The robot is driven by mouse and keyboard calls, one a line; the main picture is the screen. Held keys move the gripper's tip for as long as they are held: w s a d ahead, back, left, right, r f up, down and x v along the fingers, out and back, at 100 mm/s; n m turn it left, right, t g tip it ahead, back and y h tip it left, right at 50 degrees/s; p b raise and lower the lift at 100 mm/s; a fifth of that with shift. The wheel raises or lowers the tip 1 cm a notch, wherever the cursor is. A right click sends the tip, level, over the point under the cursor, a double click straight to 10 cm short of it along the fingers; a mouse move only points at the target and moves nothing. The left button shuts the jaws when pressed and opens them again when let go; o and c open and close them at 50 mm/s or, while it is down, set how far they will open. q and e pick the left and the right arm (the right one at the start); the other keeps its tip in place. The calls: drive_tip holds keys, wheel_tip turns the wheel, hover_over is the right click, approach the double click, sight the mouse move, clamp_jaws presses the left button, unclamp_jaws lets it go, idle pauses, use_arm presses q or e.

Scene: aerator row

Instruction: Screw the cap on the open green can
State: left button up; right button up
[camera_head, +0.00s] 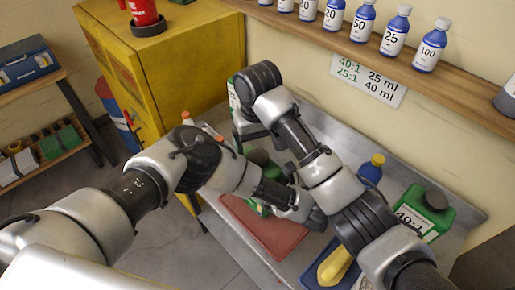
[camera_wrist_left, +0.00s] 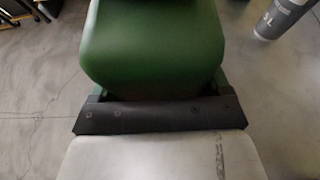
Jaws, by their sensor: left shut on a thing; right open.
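A green can (camera_wrist_left: 150,45) fills the top of the left wrist view, against the dark bar of my left gripper (camera_wrist_left: 155,112). In the head view only parts of this green can (camera_head: 258,209) show around my left gripper (camera_head: 282,196), which is shut on it above the bench. My right arm arches over from the lower right. My right gripper (camera_head: 247,138) is open near the back left of the bench, close to a dark round top. Arms hide most of this area. I cannot make out the can's mouth or a loose cap.
A red mat (camera_head: 268,232) lies on the metal bench. A capped green can (camera_head: 425,212) labelled 40:1, a blue bottle with a yellow cap (camera_head: 371,168) and a blue tray with a yellow item (camera_head: 334,266) stand right. A yellow cabinet (camera_head: 195,60) is left.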

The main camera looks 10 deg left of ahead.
sight(258, 156)
drive_tip(key=shift+r, duration=0.15)
drive_tip(key=shift+c, duration=0.3)
drive_tip(key=shift+n, duration=0.3)
drive_tip(key=n, duration=0.2)
drive_tip(key=r+n, duration=0.1)
drive_tip(key=n, duration=0.2)
drive_tip(key=shift+w+a, duration=0.1)
drive_tip(key=shift+a, duration=0.05)
drive_tip(key=n, duration=0.3)
drive_tip(key=r+n, duration=0.1)
drive_tip(key=n, duration=0.3)
drive_tip(key=shift+a+n, duration=0.15)
drive_tip(key=shift+n, duration=0.15)
drive_tip(key=n, duration=0.7)
drive_tip(key=shift+r, duration=0.4)
drive_tip(key=n, duration=0.4)
drive_tip(key=shift+d+r, duration=0.15)
drive_tip(key=shift+d, duration=0.05)
drive_tip(key=n, duration=0.3)
drive_tip(key=shift+d, duration=0.15)
drive_tip(key=shift+f, duration=4)
